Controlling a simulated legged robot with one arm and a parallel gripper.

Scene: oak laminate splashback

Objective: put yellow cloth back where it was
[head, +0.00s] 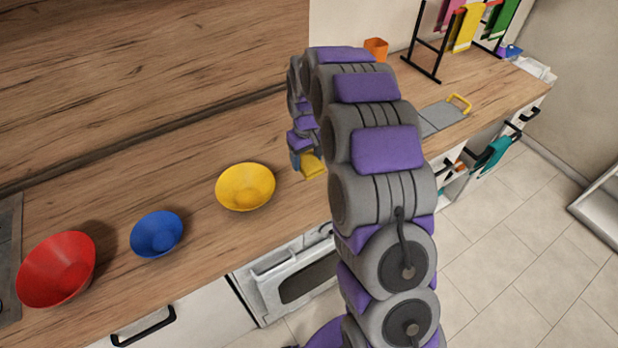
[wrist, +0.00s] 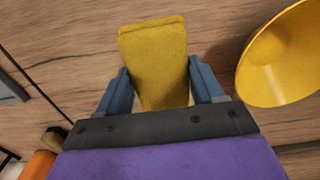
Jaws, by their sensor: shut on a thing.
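A yellow cloth (wrist: 153,45) is between the two blue-grey fingers of my gripper (wrist: 158,75), which is shut on it. In the head view the held yellow cloth (head: 313,166) shows just left of my arm, over the counter, right of the yellow bowl. My gripper is mostly hidden there; one blue finger (head: 295,160) shows. I cannot tell whether the cloth touches the counter. A black rack (head: 423,58) at the top right holds several hanging cloths, among them another yellow one (head: 466,28), with pink and green beside it.
A yellow bowl (head: 245,187), a blue bowl (head: 157,233) and a red bowl (head: 57,269) stand on the wooden counter (head: 200,150). An orange container (head: 376,48) and a grey board with a yellow handle (head: 440,117) are farther right. A teal cloth (head: 493,152) hangs at the counter front.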

